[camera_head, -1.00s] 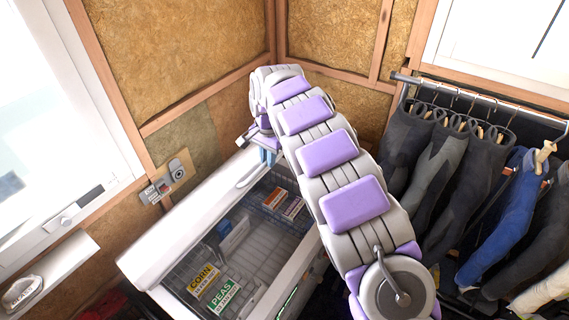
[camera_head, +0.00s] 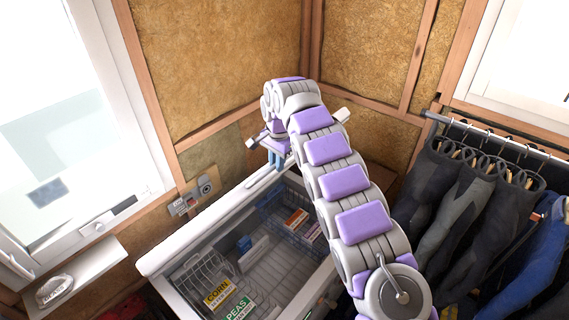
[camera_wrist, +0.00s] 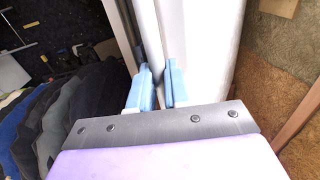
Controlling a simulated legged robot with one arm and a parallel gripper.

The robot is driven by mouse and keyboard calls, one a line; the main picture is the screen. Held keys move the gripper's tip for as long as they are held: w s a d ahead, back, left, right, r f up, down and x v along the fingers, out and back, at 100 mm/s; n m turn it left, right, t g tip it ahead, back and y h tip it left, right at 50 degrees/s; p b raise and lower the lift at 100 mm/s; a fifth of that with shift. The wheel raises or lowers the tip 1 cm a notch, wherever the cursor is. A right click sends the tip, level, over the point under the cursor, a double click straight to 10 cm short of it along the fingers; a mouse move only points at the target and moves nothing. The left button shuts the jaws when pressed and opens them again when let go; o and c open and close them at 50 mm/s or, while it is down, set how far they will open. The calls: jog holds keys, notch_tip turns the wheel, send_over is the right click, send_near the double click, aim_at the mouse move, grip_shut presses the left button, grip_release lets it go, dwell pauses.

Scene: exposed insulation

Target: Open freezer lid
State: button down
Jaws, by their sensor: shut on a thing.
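The white chest freezer (camera_head: 178,299) stands open below the window, its inside in view in the head view. Its white lid (camera_head: 205,222) is raised along the window side and shows nearly edge-on. My gripper (camera_head: 275,159) is at the lid's far end, blue fingers pointing down. In the wrist view my gripper (camera_wrist: 160,88) is shut on a slim white bar, the lid handle (camera_wrist: 150,45), beside a broad white panel of the lid (camera_wrist: 205,45). My arm covers the freezer's right side.
A yellow corn packet (camera_head: 217,293) and a green-and-white peas packet (camera_head: 238,308) lie in the freezer, with small boxes (camera_head: 296,219) farther back. Wetsuits (camera_head: 455,190) hang from a rail at right. A window ledge (camera_head: 75,270) and wall sockets (camera_head: 190,200) are at left.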

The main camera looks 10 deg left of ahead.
jog(key=shift+a+f, duration=0.15)
jog(key=shift+a, duration=0.2)
jog(key=c, duration=1.4)
grip_release()
jog(key=o, duration=0.3)
jog(key=shift+w+a+f, duration=0.1)
jog(key=shift+w+a, duration=0.15)
jog(key=shift+a, duration=0.1)
jog(key=shift+w+d, duration=0.2)
jog(key=shift+d, duration=0.2)
jog(key=shift+r, duration=0.2)
jog(key=shift+s+a+r, duration=0.1)
jog(key=shift+r, duration=0.4)
notch_tip(320, 180, up, 2)
jog(key=shift+r, duration=0.2)
jog(key=shift+d+r+p, duration=0.2)
jog(key=shift+r+p, duration=0.35)
jog(key=shift+r, duration=1.3)
